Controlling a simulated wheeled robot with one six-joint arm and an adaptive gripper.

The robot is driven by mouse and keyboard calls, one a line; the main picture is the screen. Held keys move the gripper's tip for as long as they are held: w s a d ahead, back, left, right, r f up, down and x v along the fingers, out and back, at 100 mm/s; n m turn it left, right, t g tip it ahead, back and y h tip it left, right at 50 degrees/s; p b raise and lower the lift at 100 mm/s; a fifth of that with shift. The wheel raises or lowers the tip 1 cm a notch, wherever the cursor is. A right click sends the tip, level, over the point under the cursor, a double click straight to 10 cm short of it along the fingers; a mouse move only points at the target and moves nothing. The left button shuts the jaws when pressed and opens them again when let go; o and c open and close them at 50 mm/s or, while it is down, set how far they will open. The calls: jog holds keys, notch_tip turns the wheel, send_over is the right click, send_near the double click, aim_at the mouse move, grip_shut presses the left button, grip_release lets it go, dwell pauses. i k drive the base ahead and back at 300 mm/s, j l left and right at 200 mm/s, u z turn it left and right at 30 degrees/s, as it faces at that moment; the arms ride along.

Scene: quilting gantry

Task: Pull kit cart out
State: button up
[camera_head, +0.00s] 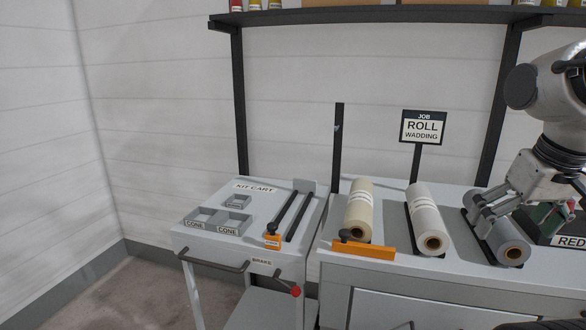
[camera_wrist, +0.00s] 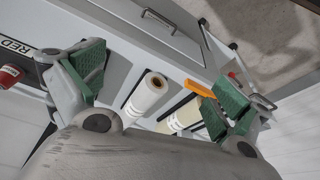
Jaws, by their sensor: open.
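The kit cart (camera_head: 205,240) stands at the left of the counter in the head view, with a narrow gap between them. Its grey bar handle (camera_head: 213,264) runs along the front edge. A brake lever with a red knob (camera_head: 295,291) sits at the front right, under a BRAKE label. My gripper (camera_head: 515,212) is at the far right, over the grey roll and well away from the cart. In the wrist view my gripper (camera_wrist: 160,85) shows its green-padded fingers spread wide with nothing held between them.
The counter (camera_head: 455,272) carries a cream roll (camera_head: 359,212), a white roll (camera_head: 427,222) and a grey roll (camera_head: 510,248). An orange bar (camera_head: 362,249) lies at its front left. A ROLL WADDING sign (camera_head: 422,127) stands behind. Bare floor (camera_head: 135,290) lies left of the cart.

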aim_at(226, 232)
jog(key=i+u, duration=0.2)
jog(key=u, duration=0.2)
jog(key=i+u, duration=0.2)
jog(key=u, duration=0.25)
jog(key=i+l+u, duration=0.1)
jog(key=u, duration=0.3)
jog(key=i+l, duration=0.05)
jog(key=i, duration=0.05)
